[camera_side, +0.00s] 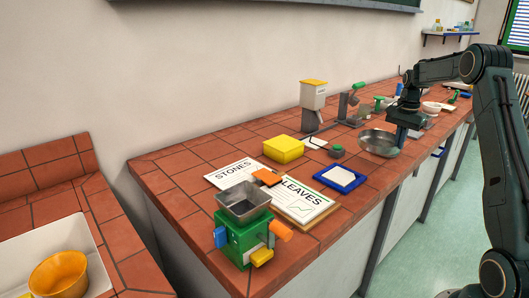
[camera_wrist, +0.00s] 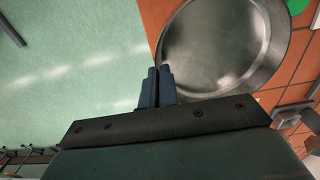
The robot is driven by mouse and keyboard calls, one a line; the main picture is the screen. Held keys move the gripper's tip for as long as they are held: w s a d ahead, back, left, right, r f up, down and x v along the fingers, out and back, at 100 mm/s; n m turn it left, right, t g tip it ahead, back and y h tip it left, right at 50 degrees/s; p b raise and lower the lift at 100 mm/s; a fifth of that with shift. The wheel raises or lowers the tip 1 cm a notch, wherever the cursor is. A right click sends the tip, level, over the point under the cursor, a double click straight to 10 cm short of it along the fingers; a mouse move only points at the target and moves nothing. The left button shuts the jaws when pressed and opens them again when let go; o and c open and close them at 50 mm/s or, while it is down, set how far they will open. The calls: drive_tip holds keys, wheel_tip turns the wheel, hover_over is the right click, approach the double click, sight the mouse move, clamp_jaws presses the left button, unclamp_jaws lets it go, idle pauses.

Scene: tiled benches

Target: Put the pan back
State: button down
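The pan (camera_side: 380,143) is a round, shallow, grey metal dish at the bench's front edge in the side view. It is upright and looks empty. In the wrist view the pan (camera_wrist: 222,45) fills the upper right, and its left rim reaches past the tile edge over the green floor. My gripper (camera_side: 400,137) points down at the pan's right side. In the wrist view my gripper's (camera_wrist: 157,72) blue fingers are nearly together at the left rim, seemingly pinching it. I cannot tell whether the pan touches the tiles.
A blue-rimmed tray (camera_side: 342,179), a yellow box (camera_side: 283,149) and a small grey-green pot (camera_side: 337,151) stand left of the pan. Signs (camera_side: 305,200) and a green machine with a hopper (camera_side: 240,238) are nearer. A white bowl (camera_side: 431,107) and several small items lie beyond.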

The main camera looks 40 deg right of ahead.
sight(397, 152)
drive_tip(key=shift+f, duration=0.1)
drive_tip(key=shift+f, duration=3.3)
drive_tip(key=shift+f, duration=0.65)
drive_tip(key=c, duration=1.6)
unclamp_jaws()
drive_tip(key=shift+r, duration=0.1)
wheel_tip(397, 152, up, 14)
drive_tip(key=shift+f, duration=0.15)
drive_tip(key=shift+a, duration=0.1)
